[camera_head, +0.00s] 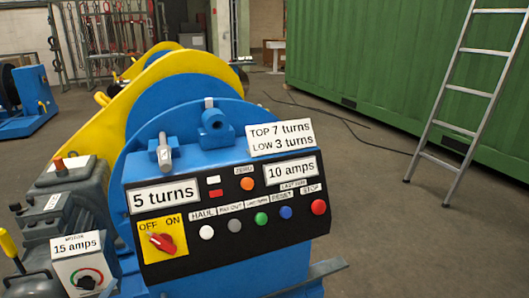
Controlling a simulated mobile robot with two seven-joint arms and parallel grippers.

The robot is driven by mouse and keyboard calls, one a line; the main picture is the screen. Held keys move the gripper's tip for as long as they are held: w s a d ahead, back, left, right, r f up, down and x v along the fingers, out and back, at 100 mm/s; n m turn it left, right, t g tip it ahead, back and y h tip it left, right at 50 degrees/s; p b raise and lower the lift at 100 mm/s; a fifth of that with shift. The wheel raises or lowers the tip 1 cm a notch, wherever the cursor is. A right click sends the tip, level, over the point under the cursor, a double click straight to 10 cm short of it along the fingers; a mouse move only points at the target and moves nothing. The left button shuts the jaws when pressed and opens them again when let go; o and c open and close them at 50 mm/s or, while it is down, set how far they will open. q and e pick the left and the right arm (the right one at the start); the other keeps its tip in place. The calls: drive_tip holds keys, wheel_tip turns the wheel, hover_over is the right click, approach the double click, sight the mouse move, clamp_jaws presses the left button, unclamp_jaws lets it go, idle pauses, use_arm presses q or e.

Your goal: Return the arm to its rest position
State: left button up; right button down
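Neither of my arms nor grippers shows in the head view. The blue and yellow chain drive machine (215,120) fills the middle, with a black control panel (225,217) facing me. The panel has a yellow OFF/ON plate with a red rotary switch (161,242). Beside it is a row of white, grey, green, blue and red buttons, the red one labelled STOP (319,207). Displays read "5 turns" (164,197) and "10 amps" (291,171). A card on top (281,138) reads "TOP 7 turns, LOW 3 turns".
A grey motor unit (75,195) and a "15 amps" box with a dial (86,272) stand at the left. A ladder (468,95) leans against a green container (390,65) at the right. A dark cable (335,117) lies on the floor. Floor right of the machine is open.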

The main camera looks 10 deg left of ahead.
use_arm(q)
drive_tip(key=s+d+r+n+g+p, duration=0.3)
drive_tip(key=d+r+g+p, duration=0.2)
drive_tip(key=d+p, duration=0.4)
drive_tip(key=s+d+r+n+g+p, duration=0.3)
drive_tip(key=d+p, duration=0.6)
drive_tip(key=p, duration=0.8)
wheel_tip(320, 180, up, 3)
drive_tip(key=s+g, duration=0.1)
drive_tip(key=g, duration=0.1)
drive_tip(key=shift+r+n+g, duration=0.15)
drive_tip(key=shift+n+g, duration=0.25)
use_arm(e)
wheel_tip(320, 180, up, 11)
drive_tip(key=s+d+m+g+h, duration=0.2)
drive_tip(key=g, duration=0.2)
drive_tip(key=shift+d+m+g, duration=0.3)
drive_tip(key=shift+m, duration=0.1)
